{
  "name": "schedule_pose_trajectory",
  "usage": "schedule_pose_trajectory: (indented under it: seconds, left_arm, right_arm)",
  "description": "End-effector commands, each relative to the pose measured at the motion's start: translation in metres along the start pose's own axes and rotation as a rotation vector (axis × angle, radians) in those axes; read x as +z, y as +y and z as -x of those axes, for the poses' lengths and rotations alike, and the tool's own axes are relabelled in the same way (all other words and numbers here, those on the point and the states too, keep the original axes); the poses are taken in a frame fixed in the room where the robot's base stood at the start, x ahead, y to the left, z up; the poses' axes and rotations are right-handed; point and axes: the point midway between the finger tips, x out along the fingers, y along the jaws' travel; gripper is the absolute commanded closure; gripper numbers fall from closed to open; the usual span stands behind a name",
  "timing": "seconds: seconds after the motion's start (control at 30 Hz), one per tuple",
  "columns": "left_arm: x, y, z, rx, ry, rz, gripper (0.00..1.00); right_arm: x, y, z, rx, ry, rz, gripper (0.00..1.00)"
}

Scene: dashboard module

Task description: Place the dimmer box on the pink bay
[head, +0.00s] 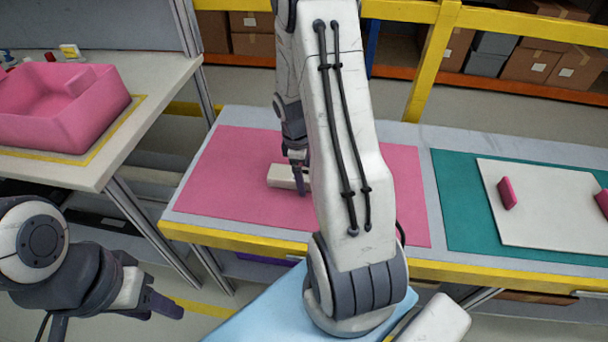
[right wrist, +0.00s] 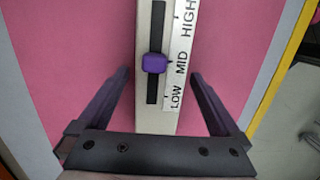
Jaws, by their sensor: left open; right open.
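The dimmer box (head: 283,176) is a long off-white block on the pink bay (head: 230,205), the pink mat on the table. Its near end and middle fill the centre of the right wrist view, with a black slot, a purple slider knob (right wrist: 154,63) beside MID, and a LOW-MID-HIGH label (right wrist: 181,60). My right gripper (right wrist: 158,85) is open, one finger on each side of the box with gaps visible. In the head view my right arm hides part of the box. My left gripper (head: 115,318) is open and empty at lower left, away from the table.
A teal mat (head: 460,200) with a white panel (head: 540,205) and pink upright pieces (head: 507,193) lies right of the pink bay. A pink bin (head: 70,115) stands on a separate table at left. A yellow rail and shelving with boxes are behind.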

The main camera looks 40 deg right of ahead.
Motion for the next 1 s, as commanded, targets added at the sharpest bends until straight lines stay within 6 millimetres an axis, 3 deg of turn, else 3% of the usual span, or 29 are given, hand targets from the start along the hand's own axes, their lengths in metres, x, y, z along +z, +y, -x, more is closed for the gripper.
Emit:
schedule_pose_trajectory:
  seconds: [0.6,0.9,1.0]
  left_arm:
    - [-0.001,0.001,0.020,0.000,0.000,0.000,0.53]
    - [-0.001,0.002,0.021,0.000,0.000,0.000,0.53]
    - [-0.001,0.002,0.021,0.000,0.000,0.000,0.53]
  right_arm:
    - [0.000,0.001,0.110,0.004,0.002,-0.001,0.00]
    - [0.000,0.000,0.122,0.001,0.000,0.000,0.00]
    - [-0.010,-0.009,0.127,0.006,0.006,0.004,0.00]
